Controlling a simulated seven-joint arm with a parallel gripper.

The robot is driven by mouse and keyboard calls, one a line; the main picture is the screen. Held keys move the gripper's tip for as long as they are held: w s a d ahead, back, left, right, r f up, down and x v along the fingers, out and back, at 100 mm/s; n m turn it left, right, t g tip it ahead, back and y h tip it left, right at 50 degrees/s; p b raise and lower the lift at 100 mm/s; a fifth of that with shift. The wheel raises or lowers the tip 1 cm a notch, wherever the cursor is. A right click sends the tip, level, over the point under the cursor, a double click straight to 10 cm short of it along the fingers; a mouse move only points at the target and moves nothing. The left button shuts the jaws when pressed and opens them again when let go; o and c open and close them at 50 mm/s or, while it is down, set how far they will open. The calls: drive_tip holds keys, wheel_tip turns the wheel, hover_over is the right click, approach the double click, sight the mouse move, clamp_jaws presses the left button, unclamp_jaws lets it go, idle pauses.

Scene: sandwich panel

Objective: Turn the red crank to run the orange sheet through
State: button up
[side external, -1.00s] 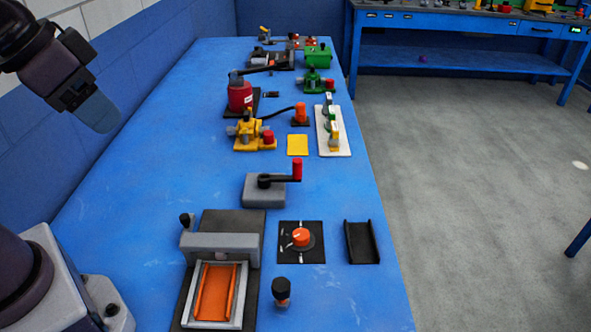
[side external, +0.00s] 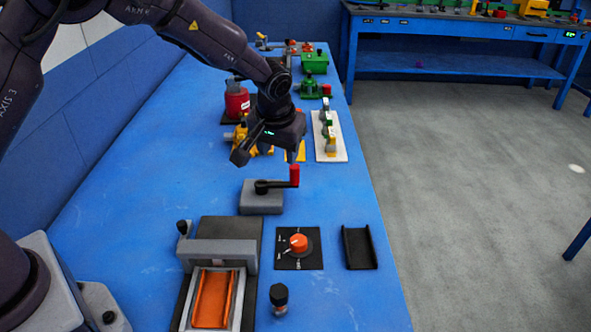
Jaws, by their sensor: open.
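The red crank handle (side external: 294,175) stands upright at the end of a dark arm on a grey block (side external: 261,198), in the middle of the blue table. The crank arm points right. The orange sheet (side external: 213,298) lies in a light grey tray in front of a grey bridge-like housing (side external: 218,252) at the front left. My gripper (side external: 268,158) is open and empty, above and behind the crank block. Its fingers point down and are apart from the red handle.
An orange knob (side external: 298,243) on a black plate, a black channel (side external: 359,247) and a black-topped knob (side external: 279,296) stand at the front. Behind my gripper are a yellow device (side external: 240,137), a red canister (side external: 236,103) and a white strip (side external: 330,146). The table's left side is clear.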

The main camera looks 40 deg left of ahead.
sight(295, 166)
drive_tip(key=shift+n+t, duration=0.5)
drive_tip(key=shift+n, duration=0.3)
drive_tip(key=w+f, duration=0.2)
drive_tip(key=f, duration=0.1)
drive_tip(key=w+a+f, duration=0.1)
drive_tip(key=w+f, duration=0.1)
drive_tip(key=f, duration=0.2)
drive_tip(key=w+a+f, duration=0.1)
drive_tip(key=w+f, duration=0.2)
drive_tip(key=shift+a+f, duration=0.2)
clamp_jaws()
